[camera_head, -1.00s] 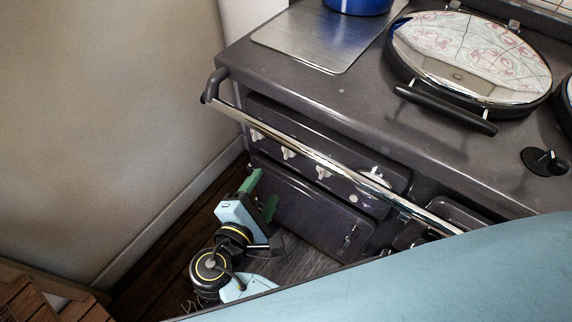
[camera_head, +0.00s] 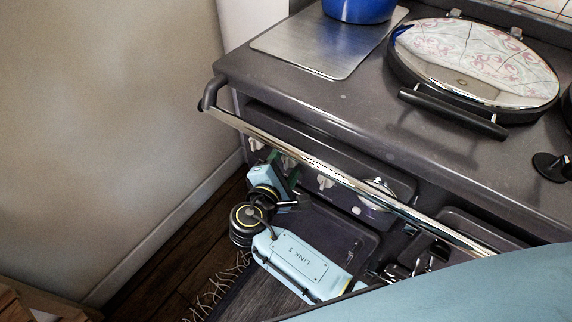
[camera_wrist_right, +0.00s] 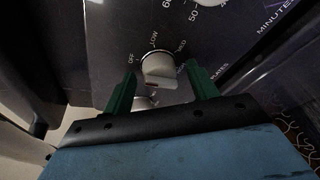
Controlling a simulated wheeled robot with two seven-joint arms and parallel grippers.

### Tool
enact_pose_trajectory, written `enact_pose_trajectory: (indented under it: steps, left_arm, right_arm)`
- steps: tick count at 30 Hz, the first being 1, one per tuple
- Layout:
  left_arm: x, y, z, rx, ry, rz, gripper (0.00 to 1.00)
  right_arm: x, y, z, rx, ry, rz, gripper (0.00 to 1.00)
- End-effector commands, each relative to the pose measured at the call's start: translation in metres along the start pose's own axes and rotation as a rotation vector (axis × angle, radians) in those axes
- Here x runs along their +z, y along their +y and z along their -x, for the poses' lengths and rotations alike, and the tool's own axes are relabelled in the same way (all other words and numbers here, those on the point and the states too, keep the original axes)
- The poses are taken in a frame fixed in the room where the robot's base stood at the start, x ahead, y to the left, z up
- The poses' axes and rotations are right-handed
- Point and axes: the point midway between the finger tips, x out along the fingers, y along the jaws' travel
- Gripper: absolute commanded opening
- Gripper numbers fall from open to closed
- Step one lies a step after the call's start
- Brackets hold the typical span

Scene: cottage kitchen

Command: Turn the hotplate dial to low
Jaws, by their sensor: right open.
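The dial (camera_wrist_right: 158,70) is a pale round knob on the dark panel in the right wrist view. OFF and LOW are printed around it, with other words partly hidden. I cannot tell which mark it points to. My right gripper (camera_wrist_right: 160,78) is open, with one green finger on each side of the dial; contact is not clear. In the head view my right gripper (camera_head: 282,167) is at the stove's front panel, below the rail, by the white knobs (camera_head: 288,162). My left gripper is not in view.
A chrome rail (camera_head: 310,158) runs along the stove's front, above my right gripper. Another pale knob (camera_wrist_right: 145,102) is close below the dial. A MINUTES timer dial (camera_wrist_right: 208,3) is above. A blue pot (camera_head: 358,8) and a round lid (camera_head: 475,62) are on top.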

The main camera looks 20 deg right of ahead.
Motion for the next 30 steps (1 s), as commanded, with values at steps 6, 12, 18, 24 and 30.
enact_pose_trajectory:
  steps: [6, 12, 18, 24, 30]
  left_arm:
    - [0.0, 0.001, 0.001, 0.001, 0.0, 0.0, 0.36]
    - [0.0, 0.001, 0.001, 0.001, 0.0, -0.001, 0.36]
    - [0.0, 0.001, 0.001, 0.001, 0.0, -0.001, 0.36]
    - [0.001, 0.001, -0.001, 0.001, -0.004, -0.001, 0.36]
    - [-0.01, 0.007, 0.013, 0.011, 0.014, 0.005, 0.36]
  right_arm:
    - [0.0, 0.0, -0.001, 0.0, 0.0, 0.0, 0.58]
    - [0.0, 0.0, -0.001, 0.0, 0.0, 0.0, 0.37]
    - [0.0, 0.0, 0.0, 0.0, 0.0, 0.0, 0.14]
    - [0.0, -0.001, 0.0, 0.004, 0.001, -0.015, 0.14]
    - [0.0, -0.002, -0.001, 0.028, 0.004, -0.09, 0.14]
